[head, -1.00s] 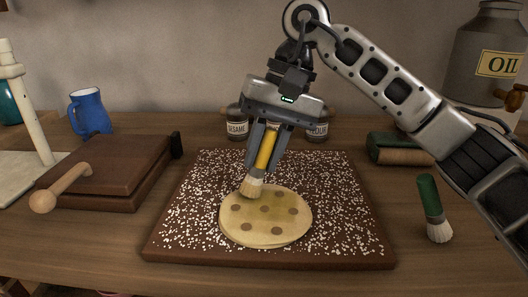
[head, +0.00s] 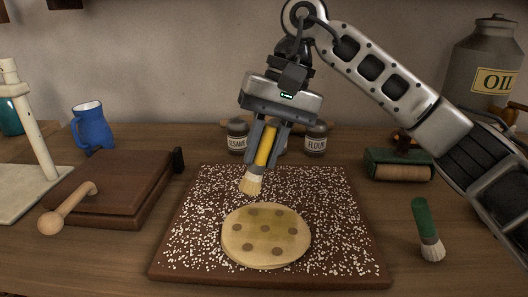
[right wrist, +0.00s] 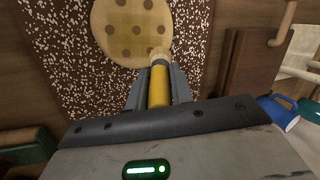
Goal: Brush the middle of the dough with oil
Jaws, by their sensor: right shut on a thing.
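The dough (head: 266,252) is a flat, pale yellow round with several brown spots. It lies on a dark brown board (head: 270,281) scattered with white specks. Its surface looks slightly yellower in places; I cannot tell whether that is oil. My right gripper (head: 264,146) is shut on the yellow handle of a brush (head: 252,184). The tilted brush points its pale bristles down, apart from the dough, just beyond its back-left edge in the head view. In the right wrist view the bristles (right wrist: 160,56) overlap the edge of the dough (right wrist: 120,30). My left gripper is out of view.
A grey oil can (head: 486,55) stands back right. Sesame (head: 237,137) and flour (head: 316,138) jars stand behind. A wooden press (head: 120,187) and blue jug (head: 91,127) are left.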

